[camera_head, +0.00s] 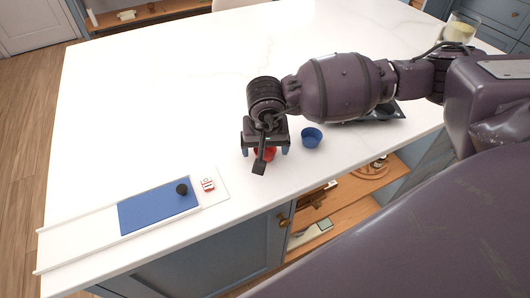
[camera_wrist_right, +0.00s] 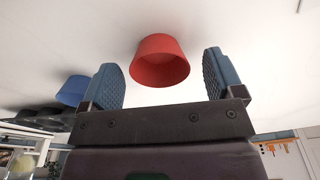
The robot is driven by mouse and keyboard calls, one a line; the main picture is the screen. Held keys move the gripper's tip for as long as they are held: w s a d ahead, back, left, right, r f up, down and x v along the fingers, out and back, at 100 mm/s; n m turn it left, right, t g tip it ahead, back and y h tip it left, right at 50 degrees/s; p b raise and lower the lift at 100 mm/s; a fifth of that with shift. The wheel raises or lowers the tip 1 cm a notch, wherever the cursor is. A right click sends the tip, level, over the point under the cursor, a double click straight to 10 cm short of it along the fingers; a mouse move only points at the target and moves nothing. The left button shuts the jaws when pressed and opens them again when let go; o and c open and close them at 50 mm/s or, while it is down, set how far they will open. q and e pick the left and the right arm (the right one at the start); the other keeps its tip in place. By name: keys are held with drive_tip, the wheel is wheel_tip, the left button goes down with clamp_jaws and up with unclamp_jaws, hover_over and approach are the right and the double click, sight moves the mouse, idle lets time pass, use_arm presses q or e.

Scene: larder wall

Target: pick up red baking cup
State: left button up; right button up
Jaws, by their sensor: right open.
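The red baking cup (camera_head: 265,154) stands on the white countertop and is partly hidden by my right gripper in the head view. In the right wrist view the red cup (camera_wrist_right: 160,62) shows whole, between and a little beyond the two fingers. My right gripper (camera_head: 264,153) is open above the cup, with its fingers (camera_wrist_right: 167,75) on either side and visible gaps to the cup. My left gripper is not in view.
A blue baking cup (camera_head: 312,137) stands just right of the gripper. A dark tray (camera_head: 385,114) lies partly under my right arm. A white board with a blue panel (camera_head: 155,208) lies at the left front, near a small red-and-white item (camera_head: 208,185). The back left counter is clear.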

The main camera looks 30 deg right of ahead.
drive_tip(key=shift+f, duration=0.55)
drive_tip(key=c, duration=1)
drive_tip(key=shift+o, duration=0.2)
